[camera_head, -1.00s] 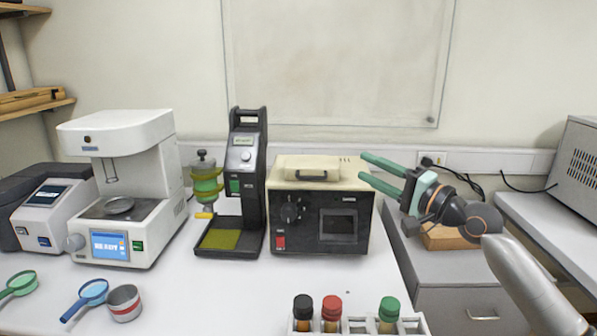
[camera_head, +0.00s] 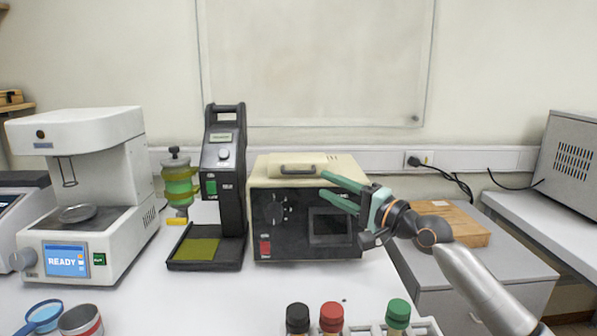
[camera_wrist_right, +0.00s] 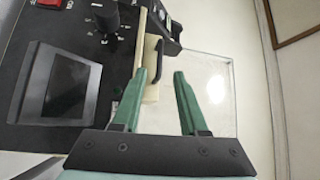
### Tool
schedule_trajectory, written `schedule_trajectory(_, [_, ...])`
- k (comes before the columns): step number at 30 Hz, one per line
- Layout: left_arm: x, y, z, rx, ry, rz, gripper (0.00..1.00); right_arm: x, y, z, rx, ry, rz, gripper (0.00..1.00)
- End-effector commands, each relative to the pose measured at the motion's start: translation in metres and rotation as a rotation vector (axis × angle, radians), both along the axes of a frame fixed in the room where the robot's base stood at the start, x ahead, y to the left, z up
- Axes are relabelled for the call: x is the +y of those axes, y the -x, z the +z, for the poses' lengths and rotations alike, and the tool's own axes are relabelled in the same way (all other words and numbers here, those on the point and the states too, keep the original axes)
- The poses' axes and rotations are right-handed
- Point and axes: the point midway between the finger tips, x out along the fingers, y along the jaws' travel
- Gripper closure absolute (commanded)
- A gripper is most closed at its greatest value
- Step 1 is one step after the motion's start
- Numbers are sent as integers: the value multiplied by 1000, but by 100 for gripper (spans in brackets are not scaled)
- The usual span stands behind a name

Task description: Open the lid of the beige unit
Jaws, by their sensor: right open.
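The beige unit (camera_head: 354,172) stands on the bench in the middle of the head view, with a black front panel. Its beige lid (camera_head: 318,160) is closed and has a dark handle (camera_head: 298,170) at its front. My right gripper (camera_head: 322,184) is open and empty. In the head view its green fingers overlap the unit's upper front, right of and slightly below the handle. In the right wrist view the gripper (camera_wrist_right: 160,76) points along the unit's top front edge, with a beige part showing between its fingers. I cannot tell if they touch. My left gripper is out of view.
A black stand device (camera_head: 223,165) stands close left of the unit, and a white tester (camera_head: 120,180) farther left. Capped vials, including a red-capped one (camera_head: 331,315), stand at the front. A wooden block (camera_head: 460,222) lies on the right cabinet.

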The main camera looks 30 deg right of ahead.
Motion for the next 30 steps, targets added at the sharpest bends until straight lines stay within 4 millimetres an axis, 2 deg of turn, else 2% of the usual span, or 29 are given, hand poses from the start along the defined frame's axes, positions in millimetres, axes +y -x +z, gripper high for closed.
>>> schedule_trajectory(18, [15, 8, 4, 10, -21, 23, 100, 19, -75, 11, -1, -3, 1, 57])
schedule_trajectory(24, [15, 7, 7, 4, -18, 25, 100, 22, -88, 12, -1, -2, -1, 57])
schedule_trajectory(30, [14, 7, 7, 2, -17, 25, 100, 23, -91, 12, 0, -1, 1, 57])
